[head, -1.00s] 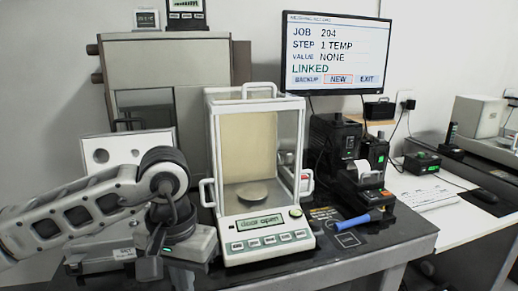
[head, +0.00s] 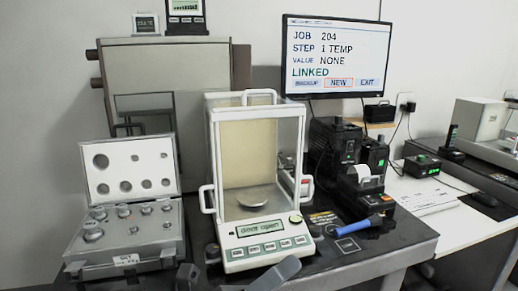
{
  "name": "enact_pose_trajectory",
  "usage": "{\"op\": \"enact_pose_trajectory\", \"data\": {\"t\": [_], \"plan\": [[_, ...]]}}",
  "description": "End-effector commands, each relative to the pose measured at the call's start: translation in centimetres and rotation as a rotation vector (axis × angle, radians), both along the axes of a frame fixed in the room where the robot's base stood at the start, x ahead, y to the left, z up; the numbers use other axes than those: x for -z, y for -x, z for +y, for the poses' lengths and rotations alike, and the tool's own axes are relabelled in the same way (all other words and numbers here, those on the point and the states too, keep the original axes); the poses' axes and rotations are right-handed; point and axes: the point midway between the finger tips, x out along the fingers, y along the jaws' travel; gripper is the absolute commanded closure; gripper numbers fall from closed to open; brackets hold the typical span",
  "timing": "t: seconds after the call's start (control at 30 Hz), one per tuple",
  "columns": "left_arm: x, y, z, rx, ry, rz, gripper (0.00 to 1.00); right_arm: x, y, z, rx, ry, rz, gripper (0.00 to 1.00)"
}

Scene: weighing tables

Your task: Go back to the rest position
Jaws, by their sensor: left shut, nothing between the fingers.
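My right gripper is not in view.
A blue-handled tool (head: 365,224) lies right of the balance, near a small printer (head: 368,185). Small dark objects (head: 188,277) stand between the case and the balance. A monitor (head: 337,55) reads JOB 204, STEP 1 TEMP, VALUE NONE. The dark table's (head: 385,243) front right is clear.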

Motion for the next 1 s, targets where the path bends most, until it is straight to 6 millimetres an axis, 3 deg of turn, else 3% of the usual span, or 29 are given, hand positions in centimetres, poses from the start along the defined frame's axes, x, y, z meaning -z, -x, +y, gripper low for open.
{"op": "enact_pose_trajectory", "data": {"t": [0.03,0.1,0.2,0.27,0.4,0.5,0.67,1.0], "plan": [[2.1,-1.7,2.1,-0.044,0.119,0.288,1.00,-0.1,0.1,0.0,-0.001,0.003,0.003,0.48],[6.1,-3.4,5.2,-0.102,0.296,0.669,1.00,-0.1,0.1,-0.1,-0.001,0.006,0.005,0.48],[12.6,-3.6,9.2,-0.179,0.544,1.123,1.00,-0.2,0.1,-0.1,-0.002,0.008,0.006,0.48],[16.6,-2.6,11.2,-0.226,0.688,1.353,1.00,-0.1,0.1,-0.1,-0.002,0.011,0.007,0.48],[23.9,1.4,14.4,-0.331,0.984,1.757,1.00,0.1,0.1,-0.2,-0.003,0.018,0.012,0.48],[27.1,4.2,15.7,-0.393,1.137,1.932,1.00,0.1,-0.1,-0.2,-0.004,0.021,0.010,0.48],[29.2,6.6,16.4,-0.442,1.259,2.055,1.00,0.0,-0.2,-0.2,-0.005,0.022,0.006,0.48],[29.4,6.8,16.5,-0.446,1.269,2.067,1.00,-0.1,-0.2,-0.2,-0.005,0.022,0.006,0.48]]}}
